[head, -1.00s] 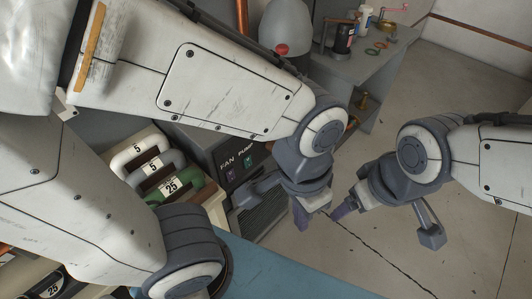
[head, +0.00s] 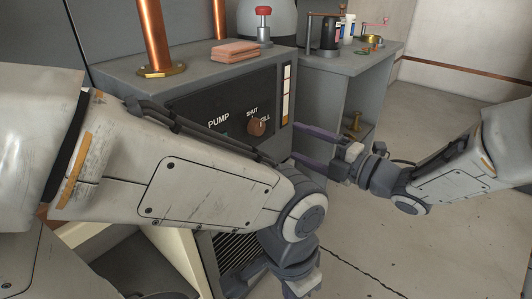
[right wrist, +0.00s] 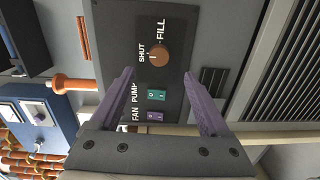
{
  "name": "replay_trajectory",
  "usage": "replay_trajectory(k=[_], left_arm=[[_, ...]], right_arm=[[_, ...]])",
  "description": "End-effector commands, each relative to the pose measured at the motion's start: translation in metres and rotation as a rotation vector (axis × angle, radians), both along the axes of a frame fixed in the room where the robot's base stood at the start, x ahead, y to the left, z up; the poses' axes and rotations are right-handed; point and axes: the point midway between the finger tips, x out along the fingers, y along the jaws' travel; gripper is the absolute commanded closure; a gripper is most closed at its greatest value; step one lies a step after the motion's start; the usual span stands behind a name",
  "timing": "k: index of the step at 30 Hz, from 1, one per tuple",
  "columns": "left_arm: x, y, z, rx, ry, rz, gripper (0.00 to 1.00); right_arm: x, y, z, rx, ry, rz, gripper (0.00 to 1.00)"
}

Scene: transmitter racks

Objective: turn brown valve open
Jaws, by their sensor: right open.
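The brown valve (head: 257,127) is a round knob on the dark front panel (head: 190,105) of a grey cabinet, near the labels SHUT and FILL. In the right wrist view the knob (right wrist: 159,55) lies ahead, between the lines of the two fingers and beyond their tips. A small pale mark shows on it; its exact direction is hard to tell. My right gripper (head: 298,142) is open and empty, right of the knob and apart from it. It also shows in the right wrist view (right wrist: 160,75). My left gripper (head: 302,287) is low at the bottom edge, partly cut off.
Green (right wrist: 156,95) and purple (right wrist: 155,116) switches for PUMP and FAN sit beside the knob. A copper pipe (head: 153,40), a pink cloth-like stack (head: 235,52) and a red-topped fitting (head: 264,25) stand on the cabinet. A grey bench (head: 345,62) is behind. Floor at right is clear.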

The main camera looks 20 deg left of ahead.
Motion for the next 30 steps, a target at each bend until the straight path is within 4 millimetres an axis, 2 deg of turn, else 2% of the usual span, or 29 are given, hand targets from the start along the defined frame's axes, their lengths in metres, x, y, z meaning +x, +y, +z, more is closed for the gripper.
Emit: replay_trajectory(k=[1,5,15,21,30], left_arm=[[0.000,0.000,-0.007,-0.001,-0.001,0.000,1.00],[0.000,0.000,-0.008,-0.001,-0.001,0.000,1.00],[0.000,0.000,-0.017,-0.001,-0.001,0.000,1.00],[0.000,0.000,-0.021,-0.001,-0.001,0.000,1.00],[0.000,0.000,-0.022,0.000,0.000,0.000,1.00]], right_arm=[[-0.001,0.000,-0.006,0.007,-0.015,0.016,0.20],[-0.001,0.008,-0.004,0.016,-0.035,0.037,0.20],[0.019,0.065,-0.005,0.016,-0.032,0.037,0.20],[0.028,0.090,-0.004,0.015,-0.032,0.034,0.20],[0.032,0.099,-0.003,0.016,-0.030,0.032,0.20]])
